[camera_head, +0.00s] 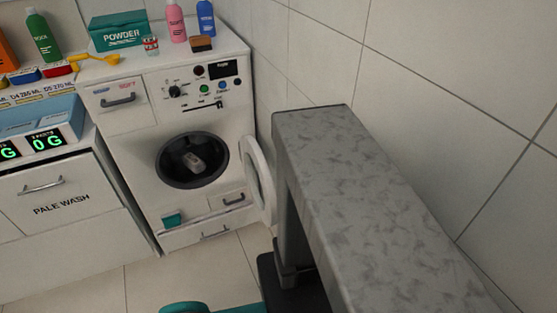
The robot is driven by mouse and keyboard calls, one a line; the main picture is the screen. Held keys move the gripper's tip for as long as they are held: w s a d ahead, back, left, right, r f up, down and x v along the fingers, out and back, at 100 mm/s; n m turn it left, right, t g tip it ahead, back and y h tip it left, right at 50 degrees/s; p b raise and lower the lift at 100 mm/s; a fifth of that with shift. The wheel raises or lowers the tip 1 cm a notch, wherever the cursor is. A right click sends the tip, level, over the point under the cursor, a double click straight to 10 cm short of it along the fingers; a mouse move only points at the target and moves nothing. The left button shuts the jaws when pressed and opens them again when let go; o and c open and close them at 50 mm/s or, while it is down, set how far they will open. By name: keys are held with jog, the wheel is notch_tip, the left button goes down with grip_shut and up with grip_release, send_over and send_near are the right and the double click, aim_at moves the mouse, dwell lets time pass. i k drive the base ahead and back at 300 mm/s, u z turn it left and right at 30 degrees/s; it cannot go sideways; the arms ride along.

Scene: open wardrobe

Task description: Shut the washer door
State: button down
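The white washer (125,140) stands at the back, left of the wall corner. Its round washer door (258,180) is open, hinged at the right of the opening and swung out toward me, seen nearly edge-on. The dark round opening (175,178) is uncovered, and a small grey item (196,161) lies inside. The door's lower right edge is close to the grey slab in the picture. My gripper is not in view, so its state and distance from the door cannot be seen.
A grey speckled slab (370,200) fills the right foreground, near the door. Bottles (206,18) and a powder box (118,32) stand on the washer. A pale wash cabinet (70,195) adjoins it at left.

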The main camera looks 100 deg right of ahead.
aim_at(248, 146)
jog(key=z, duration=0.05)
jog(key=i, duration=0.95)
jog(key=u, duration=1.1)
jog(key=k, duration=0.15)
jog(key=z, duration=3.05)
jog(key=i, duration=0.3)
jog(key=z, duration=0.1)
